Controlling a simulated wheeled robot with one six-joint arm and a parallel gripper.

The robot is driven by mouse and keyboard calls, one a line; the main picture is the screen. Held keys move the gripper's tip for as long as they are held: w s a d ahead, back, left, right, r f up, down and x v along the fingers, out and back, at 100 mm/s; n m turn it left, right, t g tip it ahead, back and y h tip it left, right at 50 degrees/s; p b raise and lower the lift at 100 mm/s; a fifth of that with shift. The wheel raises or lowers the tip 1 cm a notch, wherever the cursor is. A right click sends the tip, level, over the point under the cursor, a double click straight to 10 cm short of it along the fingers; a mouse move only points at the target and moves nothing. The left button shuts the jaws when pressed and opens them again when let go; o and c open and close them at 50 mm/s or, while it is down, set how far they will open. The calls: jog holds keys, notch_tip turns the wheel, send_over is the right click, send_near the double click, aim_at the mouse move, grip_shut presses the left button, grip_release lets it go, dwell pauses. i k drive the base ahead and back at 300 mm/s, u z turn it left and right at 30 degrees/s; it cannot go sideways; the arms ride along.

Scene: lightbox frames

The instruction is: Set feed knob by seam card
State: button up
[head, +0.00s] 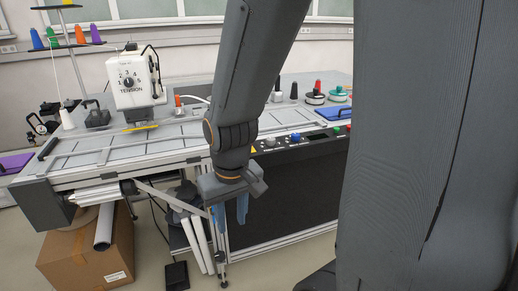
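A white machine head (122,92) stands on the worktable at the left back. Its face carries a black dial (128,83) ringed by numbers, with the word TENSION below; the exact setting is too small to read. A dark control panel (310,140) along the table's front edge has a blue knob (295,136) and small buttons; its labels are unreadable. I cannot tell which control is the feed knob, and I cannot make out a seam card. My gripper (231,215) hangs down in front of the table, its two blue fingers apart and empty.
The long grey worktable (75,160) holds rails, thread cones and round tins (315,97). A cardboard box (85,255) and grey tubes stand below. A blue flat item (334,113) lies at the right. My arm hides part of the table's middle; my body hides the right.

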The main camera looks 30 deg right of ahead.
aim_at(270, 141)
jog(key=z, duration=0.6)
jog(key=i, duration=0.8)
jog(key=u, duration=0.2)
